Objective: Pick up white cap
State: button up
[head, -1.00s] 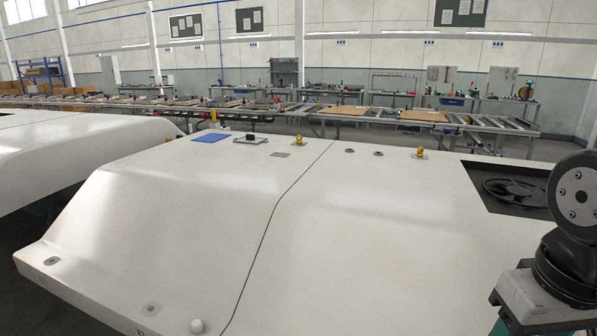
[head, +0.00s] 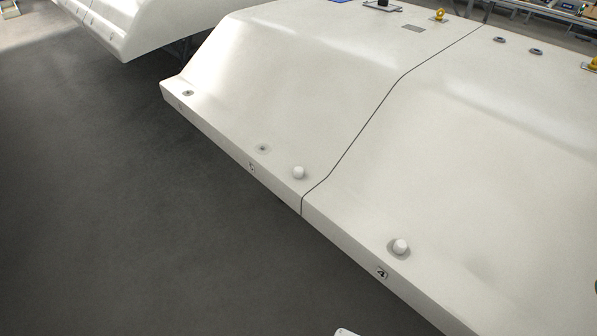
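A small white cap (head: 299,173) sits on the front ledge of the large white panelled body (head: 250,110), just left of the dark seam. My gripper is not in the head view.
Left of the first cap, the ledge has a bare round fitting (head: 262,148) and another fitting (head: 188,93) near the corner. Dark floor (head: 120,200) in front is clear.

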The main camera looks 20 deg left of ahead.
aim_at(297, 170)
jog(key=u, duration=1.15)
jog(key=k, duration=0.5)
jog(key=u, duration=0.85)
jog(key=i, duration=1.65)
jog(key=z, duration=0.4)
